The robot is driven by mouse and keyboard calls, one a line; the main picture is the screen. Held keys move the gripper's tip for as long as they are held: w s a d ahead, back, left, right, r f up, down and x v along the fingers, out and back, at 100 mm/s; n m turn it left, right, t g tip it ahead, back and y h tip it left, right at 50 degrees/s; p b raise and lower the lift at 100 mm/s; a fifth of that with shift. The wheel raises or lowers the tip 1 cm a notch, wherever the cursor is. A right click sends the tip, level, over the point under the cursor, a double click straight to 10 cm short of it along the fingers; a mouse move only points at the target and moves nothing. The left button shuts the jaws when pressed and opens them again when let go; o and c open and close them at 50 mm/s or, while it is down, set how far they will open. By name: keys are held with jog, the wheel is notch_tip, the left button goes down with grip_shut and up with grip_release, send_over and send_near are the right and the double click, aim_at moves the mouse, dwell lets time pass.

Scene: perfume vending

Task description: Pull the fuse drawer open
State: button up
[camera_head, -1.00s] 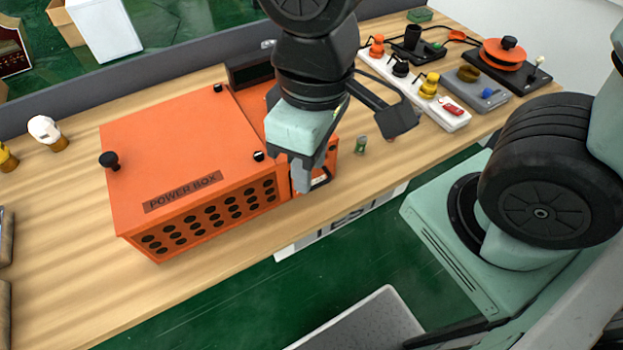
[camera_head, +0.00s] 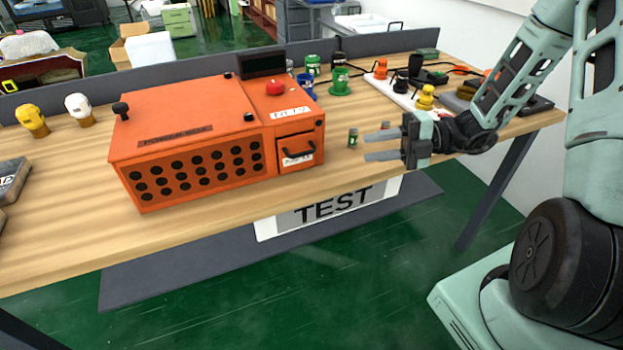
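The orange power box (camera_head: 188,112) stands on the wooden table. The fuse drawer (camera_head: 290,140) is a small orange front at the box's right end, with a dark curved handle (camera_head: 297,156) and a pale strip by it. The drawer looks flush with the box front. My gripper (camera_head: 374,146) is to the right of the drawer, apart from it, with its fingers pointing left. The two fingers are spread with a gap between them and hold nothing. A small green fuse-like cylinder (camera_head: 353,137) stands on the table just behind the fingertips.
A red button (camera_head: 275,88) sits on the box top. Green and blue parts (camera_head: 339,82) stand behind it. A white power strip (camera_head: 402,98) lies at the back right. Yellow and white bulbs (camera_head: 78,108) stand at left. The table front before the box is clear.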

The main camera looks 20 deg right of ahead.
aim_at(307, 154)
jog(key=w+a, duration=0.2)
jog(key=a, duration=0.2)
jog(key=w+a+f+m, duration=0.1)
jog(key=w+a, duration=0.1)
jog(key=a, duration=0.3)
jog(key=w+a+f+m+t, duration=0.1)
jog(key=w+a, duration=0.1)
jog(key=a, duration=0.3)
jog(key=shift+w+a+f+p, duration=0.1)
jog(key=shift+w+p, duration=0.2)
grip_shut()
